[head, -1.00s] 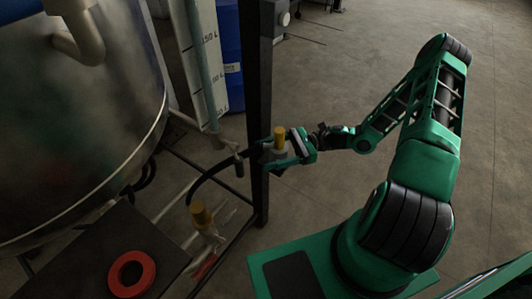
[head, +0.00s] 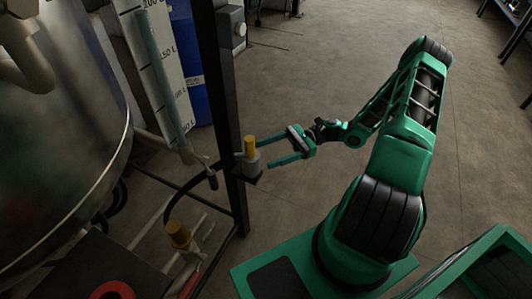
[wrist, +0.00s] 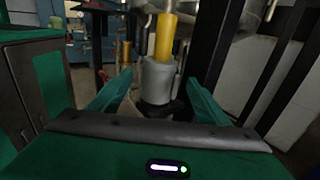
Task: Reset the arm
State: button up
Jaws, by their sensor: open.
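My gripper (head: 278,148) is green and open, with its two fingers apart and nothing between them in the head view. Just left of its fingertips is a grey fitting with a yellow top (head: 250,158), upright beside the black post. In the wrist view the same yellow-topped grey fitting (wrist: 160,75) stands straight ahead, beyond or near the tips of the two fingers (wrist: 150,88). My arm reaches from the right toward the post.
A black post (head: 222,110) stands by the fitting. A large metal tank (head: 60,130) is at left. A second yellow-topped fitting (head: 178,234), a red ring (head: 113,290) and a dark hose (head: 180,194) are lower left. Open floor (head: 320,60) lies behind the arm.

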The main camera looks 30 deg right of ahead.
dwell(0.3)
jog(key=s+n+g+h, duration=0.1)
jog(key=n+g+h, duration=0.1)
jog(key=shift+s+d+h, duration=0.25)
jog(key=shift+s+h, duration=0.05)
jog(key=shift+s, duration=0.1)
jog(key=s+d+r+n+h, duration=0.3)
jog(key=s+r+h, duration=0.2)
jog(key=s+r, duration=0.2)
jog(key=s+d+r+n+t+h, duration=0.1)
jog(key=s+d+r+n+h, duration=0.2)
jog(key=s+r, duration=0.4)
jog(key=s+d+r+n+h, duration=0.4)
jog(key=s+r+h, duration=0.3)
jog(key=r, duration=0.2)
jog(key=shift+s+d+r, duration=0.2)
jog(key=shift+s, duration=0.05)
